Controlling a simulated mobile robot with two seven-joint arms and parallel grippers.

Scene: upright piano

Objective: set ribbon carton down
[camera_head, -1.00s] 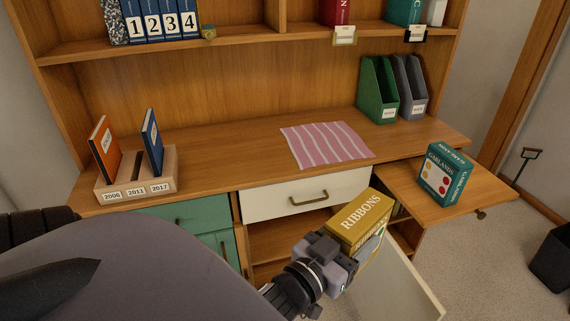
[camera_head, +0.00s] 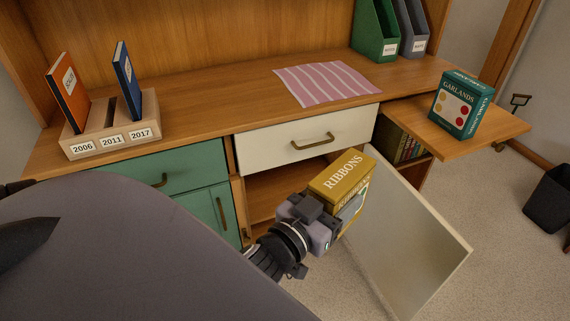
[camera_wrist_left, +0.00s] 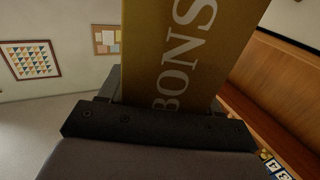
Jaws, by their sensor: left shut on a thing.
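The mustard-yellow ribbon carton (camera_head: 340,176), lettered RIBBONS, is held in the air by my left gripper (camera_head: 322,212). It is in front of the desk, just below the white drawer, and the open compartment lies behind it. In the left wrist view the carton (camera_wrist_left: 172,50) rises between the jaws of the gripper (camera_wrist_left: 160,108), with its lettering running lengthwise. The gripper is shut on the carton and covers its lower near part. My right gripper is not in view.
A white door (camera_head: 415,240) stands open right of the carton. A teal garlands carton (camera_head: 462,105) sits on the pull-out board (camera_head: 490,133). A pink striped cloth (camera_head: 322,84) lies on the desktop (camera_head: 220,105), with bare wood around it. A wooden book holder (camera_head: 110,138) stands at left.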

